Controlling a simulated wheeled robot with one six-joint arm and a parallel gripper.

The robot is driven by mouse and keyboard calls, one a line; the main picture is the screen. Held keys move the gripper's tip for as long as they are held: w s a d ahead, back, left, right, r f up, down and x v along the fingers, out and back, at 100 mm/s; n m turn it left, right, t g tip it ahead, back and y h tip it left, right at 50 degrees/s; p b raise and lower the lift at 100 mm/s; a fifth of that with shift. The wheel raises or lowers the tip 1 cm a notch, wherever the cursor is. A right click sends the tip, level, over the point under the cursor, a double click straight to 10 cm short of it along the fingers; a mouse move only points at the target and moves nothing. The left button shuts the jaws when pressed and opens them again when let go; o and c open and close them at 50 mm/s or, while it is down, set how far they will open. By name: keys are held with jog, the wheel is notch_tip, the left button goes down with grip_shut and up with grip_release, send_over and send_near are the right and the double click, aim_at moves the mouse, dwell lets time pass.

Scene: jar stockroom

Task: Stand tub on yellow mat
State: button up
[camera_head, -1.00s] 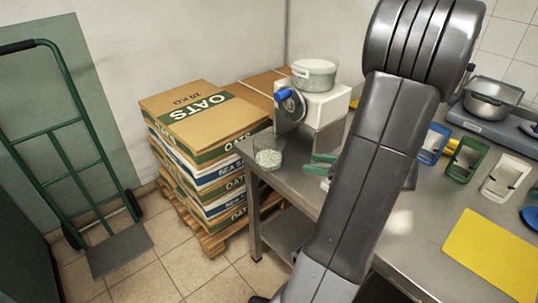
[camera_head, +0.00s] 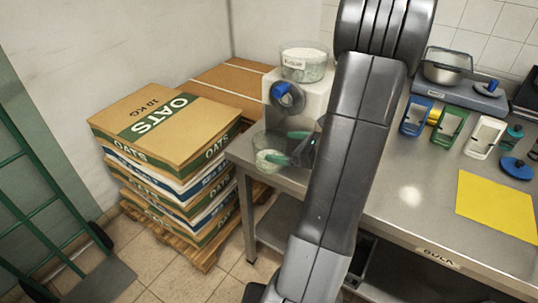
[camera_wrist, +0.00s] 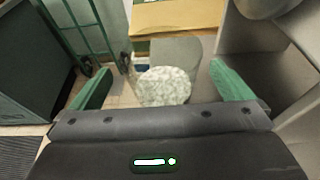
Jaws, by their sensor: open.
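The tub (camera_head: 262,143) is a clear round container, partly filled with pale flakes. It stands upright at the left end of the steel bench, in front of the dispenser. In the wrist view the tub (camera_wrist: 178,52) shows between the two green fingers, with a gap on each side. My gripper (camera_head: 287,147) is open; its green fingertips are at the tub's right side in the head view, and my arm hides the rest of the hand. The wrist view also shows the open gripper (camera_wrist: 161,86). The yellow mat (camera_head: 498,207) lies bare on the bench at the right.
A dispenser (camera_head: 315,92) with a blue knob and a filled bowl on top stands behind the tub. Blue, green and white stands (camera_head: 449,128), a scale (camera_head: 462,95) and blue-handled items line the bench's back. Stacked oats sacks (camera_head: 165,125) stand left. Bench before the mat is clear.

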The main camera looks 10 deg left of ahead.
aim_at(256, 141)
jog(key=shift+x, duration=2.85)
jog(key=shift+r, duration=0.2)
jog(key=c, duration=0.8)
